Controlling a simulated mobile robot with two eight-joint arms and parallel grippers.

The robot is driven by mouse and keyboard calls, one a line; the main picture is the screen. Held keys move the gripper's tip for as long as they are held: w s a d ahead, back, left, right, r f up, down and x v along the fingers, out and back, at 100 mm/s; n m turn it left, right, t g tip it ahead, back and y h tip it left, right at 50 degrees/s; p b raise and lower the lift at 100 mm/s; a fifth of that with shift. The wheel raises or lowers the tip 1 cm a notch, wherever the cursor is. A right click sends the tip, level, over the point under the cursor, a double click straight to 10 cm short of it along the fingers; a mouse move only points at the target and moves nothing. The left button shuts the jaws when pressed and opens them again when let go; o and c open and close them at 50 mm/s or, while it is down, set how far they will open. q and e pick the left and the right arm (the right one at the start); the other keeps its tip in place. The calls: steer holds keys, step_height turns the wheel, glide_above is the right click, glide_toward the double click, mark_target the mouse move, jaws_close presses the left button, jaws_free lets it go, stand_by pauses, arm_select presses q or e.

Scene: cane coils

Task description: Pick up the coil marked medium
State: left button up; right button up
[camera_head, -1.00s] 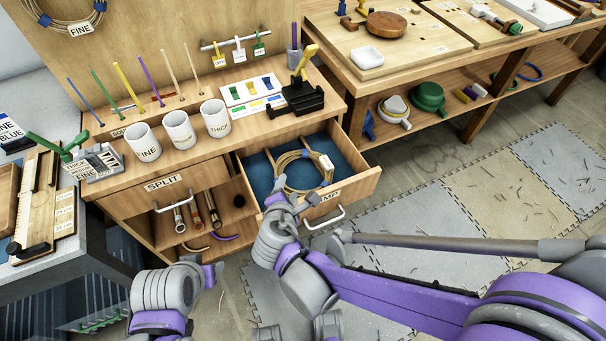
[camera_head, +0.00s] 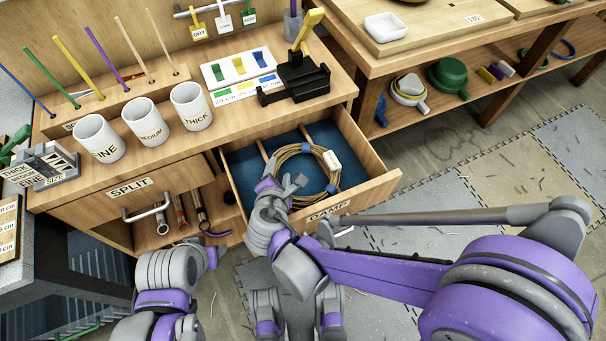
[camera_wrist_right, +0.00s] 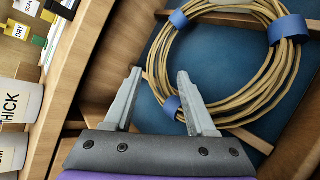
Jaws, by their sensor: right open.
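A tan cane coil (camera_head: 300,149) with blue bands and a white tag lies in the open drawer; the tag's writing is not readable. It also shows in the right wrist view (camera_wrist_right: 240,113). My right gripper (camera_head: 284,186) is over the drawer at the coil's near left side. In the wrist view, its two fingers (camera_wrist_right: 159,74) are apart with nothing held, and a blue band shows between and beyond them. Whether they touch the coil is unclear. My left arm's end (camera_head: 210,258) is low, in front of the cabinet; its fingers are not clear.
The blue-lined drawer (camera_head: 366,150) has wooden dividers and a front label that looks like DAMP. Cups marked FINE (camera_head: 98,140), MEDIUM (camera_head: 146,124) and THICK (camera_head: 191,108) stand on the bench. A black stand with a yellow handle (camera_head: 296,80) sits behind the drawer.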

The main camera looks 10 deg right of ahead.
mark_target(283, 159)
steer(key=b+x, duration=0.2)
steer(key=x, duration=0.5)
steer(key=shift+w+d+f, duration=0.15)
steer(key=shift+w, duration=0.2)
jaws_close()
